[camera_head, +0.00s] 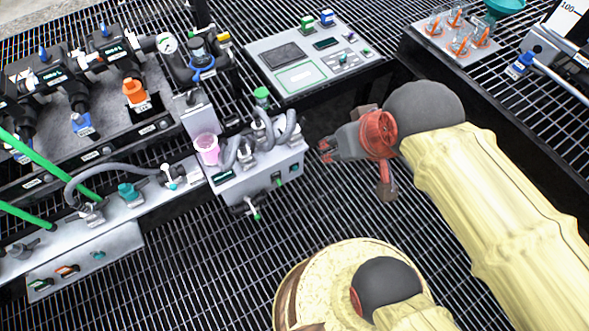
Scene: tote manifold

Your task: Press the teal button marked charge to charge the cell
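Several small teal or green controls are in view, and their lettering is too small to read, so I cannot tell which one is marked charge. One teal-green button (295,168) sits on the front face of the grey box in the middle.
The grey box (258,180) carries hoses and a pink cup (207,148), with a green-handled valve (252,208) below its front. A console with screens (300,75) stands behind. A tray of vials (437,52) is at the back right. Open grating lies in front of the box.

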